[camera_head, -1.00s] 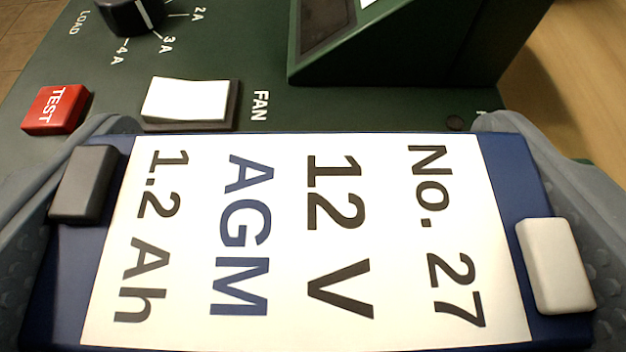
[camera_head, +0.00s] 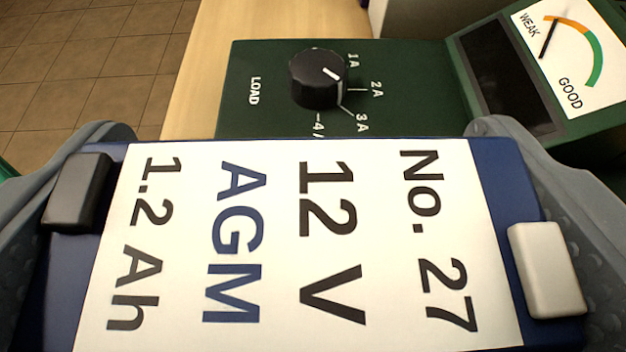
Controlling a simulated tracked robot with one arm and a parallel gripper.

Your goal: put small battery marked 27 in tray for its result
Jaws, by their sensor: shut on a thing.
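The battery (camera_head: 270,240) is blue with a white label reading No. 27, 12 V, AGM, 1.2 Ah. It fills the lower part of the view, with a dark grey terminal block at its left and a white one at its right. My gripper (camera_head: 302,132) is shut on it, one grey finger at each side. The dark green tester (camera_head: 270,115) lies beyond the battery. Its meter (camera_head: 575,90) shows the needle at the WEAK end of the scale, beside the orange part. No result tray is in view.
The tester's black load knob (camera_head: 318,78) stands up just beyond the battery. Its raised meter housing (camera_head: 500,85) is at right. A wooden tabletop (camera_head: 205,85) shows behind and left of the tester. Tiled floor (camera_head: 90,70) lies at far left.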

